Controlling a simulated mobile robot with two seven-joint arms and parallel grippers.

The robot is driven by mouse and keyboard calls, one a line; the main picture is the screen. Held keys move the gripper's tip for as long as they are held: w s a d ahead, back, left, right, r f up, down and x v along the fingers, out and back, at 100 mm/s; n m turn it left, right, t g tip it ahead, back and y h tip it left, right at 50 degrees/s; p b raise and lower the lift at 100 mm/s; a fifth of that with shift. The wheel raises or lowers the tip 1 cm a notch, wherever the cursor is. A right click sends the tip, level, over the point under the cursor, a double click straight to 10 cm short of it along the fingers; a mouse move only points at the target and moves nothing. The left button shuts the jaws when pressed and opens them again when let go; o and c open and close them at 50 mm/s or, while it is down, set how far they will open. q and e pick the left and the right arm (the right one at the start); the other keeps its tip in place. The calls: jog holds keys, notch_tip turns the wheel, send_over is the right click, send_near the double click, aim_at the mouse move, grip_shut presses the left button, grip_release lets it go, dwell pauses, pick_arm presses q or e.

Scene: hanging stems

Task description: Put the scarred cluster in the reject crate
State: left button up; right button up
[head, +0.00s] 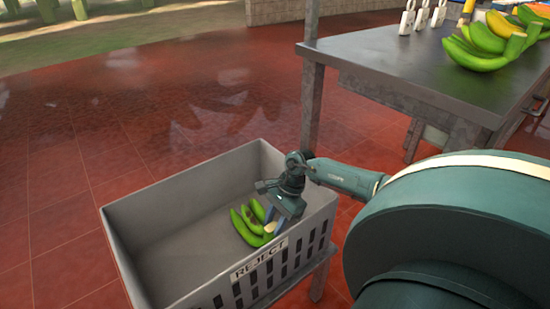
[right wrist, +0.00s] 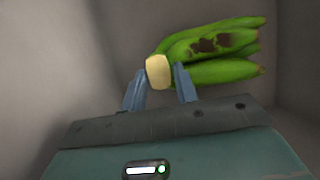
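The scarred cluster (right wrist: 222,45) is a bunch of green bananas with a dark brown scar on one fruit and a pale cut crown. In the head view the cluster (head: 246,222) is inside the grey reject crate (head: 150,192), near its right wall. My right gripper (head: 278,222) reaches down into the crate. In the right wrist view my right gripper (right wrist: 160,80) has its two blue fingers on either side of the crown, closed on it. Whether the cluster touches the crate floor is hard to tell. My left gripper is not in view.
A metal table (head: 400,60) stands at the back right with green bananas (head: 485,45) and white tags (head: 420,15) on it. Its post (head: 310,95) rises behind the crate. The red tiled floor (head: 70,150) is clear left of the crate.

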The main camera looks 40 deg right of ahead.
jog(key=o, duration=0.5)
jog(key=shift+c, duration=0.2)
jog(key=shift+s+f, duration=0.15)
jog(key=shift+s, duration=0.05)
pick_arm(q)
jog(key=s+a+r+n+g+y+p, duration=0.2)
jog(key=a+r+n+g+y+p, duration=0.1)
jog(key=p, duration=1.1)
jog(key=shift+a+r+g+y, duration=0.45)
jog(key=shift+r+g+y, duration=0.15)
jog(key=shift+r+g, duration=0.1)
pick_arm(e)
jog(key=w+a+r+v, duration=0.1)
jog(key=a+v, duration=0.2)
jog(key=v, duration=1.1)
jog(key=w+a+r+v, duration=0.1)
jog(key=w+a+v, duration=0.1)
jog(key=v, duration=1.3)
jog(key=shift+s+a+r, duration=0.4)
jog(key=shift+s+r, duration=0.05)
jog(key=shift+r, duration=0.05)
